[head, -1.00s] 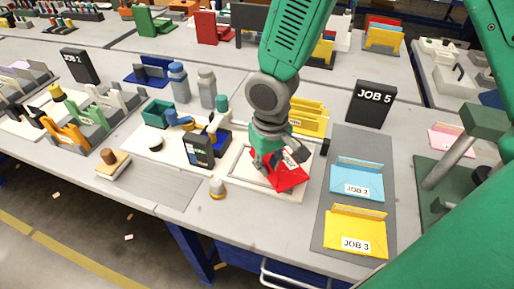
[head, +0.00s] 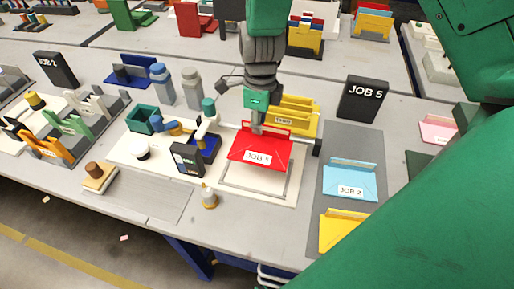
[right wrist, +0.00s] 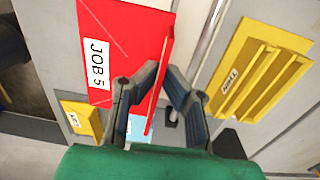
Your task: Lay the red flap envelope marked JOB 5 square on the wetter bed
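The red envelope marked JOB 5 (head: 262,152) is over the back part of the wetter bed (head: 232,183), its edges roughly parallel to the bed's frame. Whether it touches the bed or hovers just above I cannot tell. Its upright flap runs along its back edge. My right gripper (head: 257,125) is at that flap. In the right wrist view its fingertips (right wrist: 162,68) close in on both sides of the flap of the red envelope (right wrist: 125,45). The front strip of the bed is bare. My left gripper is not in view.
A yellow rack (head: 300,118) stands close behind the bed. A grey mat (head: 350,143) at right holds a blue envelope (head: 350,180) and a yellow envelope (head: 340,232). A black JOB 5 sign (head: 363,99) stands behind the mat. A small bottle (head: 209,197) stands left of the bed.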

